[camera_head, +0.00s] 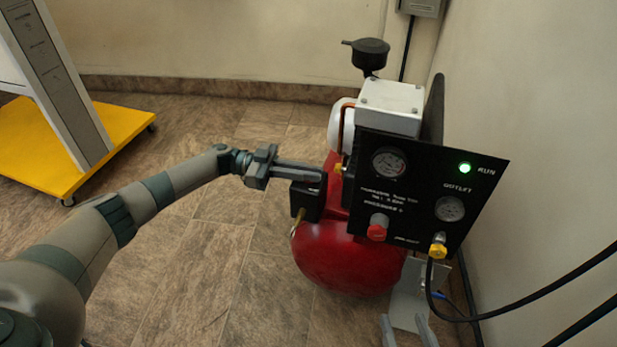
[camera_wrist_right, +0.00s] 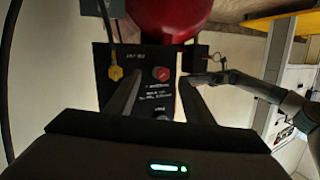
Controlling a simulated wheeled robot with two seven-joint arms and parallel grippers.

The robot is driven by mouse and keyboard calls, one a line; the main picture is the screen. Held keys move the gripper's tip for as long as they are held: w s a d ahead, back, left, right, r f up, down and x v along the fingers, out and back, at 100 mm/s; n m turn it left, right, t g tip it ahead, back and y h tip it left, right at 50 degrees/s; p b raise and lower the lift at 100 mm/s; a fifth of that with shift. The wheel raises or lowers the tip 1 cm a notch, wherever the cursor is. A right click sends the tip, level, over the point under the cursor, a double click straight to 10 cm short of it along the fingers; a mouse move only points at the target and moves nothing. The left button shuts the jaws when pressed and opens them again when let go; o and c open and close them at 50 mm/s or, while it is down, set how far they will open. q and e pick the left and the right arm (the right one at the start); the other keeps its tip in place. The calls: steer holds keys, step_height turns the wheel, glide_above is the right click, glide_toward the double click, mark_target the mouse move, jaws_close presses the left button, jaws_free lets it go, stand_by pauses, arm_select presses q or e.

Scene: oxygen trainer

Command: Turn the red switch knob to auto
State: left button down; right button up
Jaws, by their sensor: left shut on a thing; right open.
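My left gripper (camera_head: 318,177) reaches in from the left and is shut at the top of a small black box (camera_head: 308,203) on the red tank (camera_head: 345,258). Its fingers hide what they hold, and no switch marking shows there. A red knob (camera_head: 377,228) with a pale collar is on the lower left of the black panel (camera_head: 415,190), apart from the left gripper. It also shows in the right wrist view (camera_wrist_right: 161,74). My right gripper (camera_head: 406,330) is open and empty at the bottom of the head view, below the panel. Its fingers frame the panel in the wrist view.
The panel has two gauges, a green RUN light (camera_head: 465,168) and a yellow fitting (camera_head: 438,248) with black hoses running right. A wall stands close on the right. A yellow wheeled base (camera_head: 40,145) is at left. The floor between is clear.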

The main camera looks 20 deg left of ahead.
arm_select(q)
steer(key=m+g+b, duration=0.1)
steer(key=g+b, duration=0.1)
steer(key=shift+d+b, duration=0.1)
steer(key=shift+b, duration=0.2)
steer(key=shift+m+g, duration=0.3)
arm_select(e)
step_height(320, 180, up, 11)
steer(key=s+a+t+y, duration=0.1)
steer(key=s+t+y, duration=0.1)
steer(key=t, duration=0.5)
steer(key=shift+s+a, duration=0.2)
steer(key=shift+s, duration=0.1)
steer(key=shift+r, duration=0.1)
arm_select(q)
steer(key=c, duration=1.8)
jaws_free()
steer(key=shift+c, duration=0.2)
